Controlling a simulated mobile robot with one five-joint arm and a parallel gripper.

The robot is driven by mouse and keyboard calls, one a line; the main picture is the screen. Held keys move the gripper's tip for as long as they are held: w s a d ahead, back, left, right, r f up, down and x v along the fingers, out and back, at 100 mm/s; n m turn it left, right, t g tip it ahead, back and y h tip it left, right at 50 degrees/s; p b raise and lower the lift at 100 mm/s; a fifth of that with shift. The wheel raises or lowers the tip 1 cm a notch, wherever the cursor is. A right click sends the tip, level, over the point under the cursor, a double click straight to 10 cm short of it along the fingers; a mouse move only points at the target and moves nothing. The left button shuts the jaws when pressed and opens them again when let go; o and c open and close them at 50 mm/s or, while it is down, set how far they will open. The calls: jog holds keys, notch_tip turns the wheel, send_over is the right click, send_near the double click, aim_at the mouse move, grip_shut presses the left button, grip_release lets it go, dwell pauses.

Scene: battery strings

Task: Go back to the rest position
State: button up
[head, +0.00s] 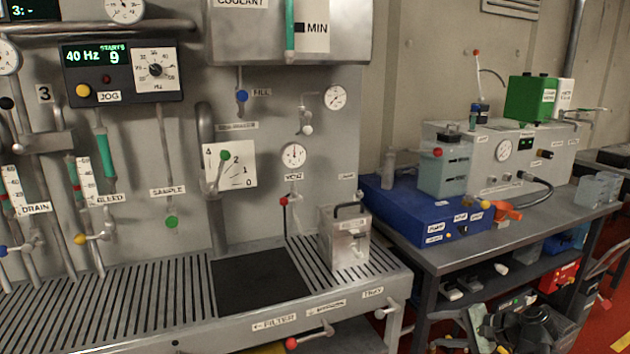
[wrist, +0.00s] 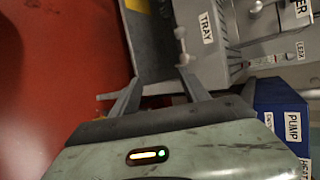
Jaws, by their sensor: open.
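My gripper (wrist: 160,92) shows in the wrist view with its two fingers spread apart and nothing between them. It is tilted relative to the bench. The end of the bench with the TRAY label (wrist: 206,28) lies just beyond the fingertips; I cannot tell how far off.
The slatted bench (head: 130,300) carries a metal can (head: 345,240) near its right end. A side table (head: 420,245) holds a blue box (head: 425,215), a grey-green container (head: 445,170) and a green box (head: 532,97). Red floor (wrist: 45,80) is clear at the wrist view's left.

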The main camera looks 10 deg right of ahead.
jog(key=s+a+f+n+g+h, duration=0.1)
jog(key=a+f+n+g+h, duration=0.25)
jog(key=a, duration=0.55)
jog(key=s+a+f+n+g+h, duration=0.15)
jog(key=a+f+n, duration=0.3)
jog(key=a, duration=0.45)
jog(key=a+f+n+g+h, duration=0.3)
jog(key=a+n, duration=0.2)
jog(key=a, duration=0.3)
notch_tip(320, 180, up, 17)
jog(key=p, duration=1.7)
jog(key=shift+d+r, duration=0.2)
jog(key=shift+w, duration=0.15)
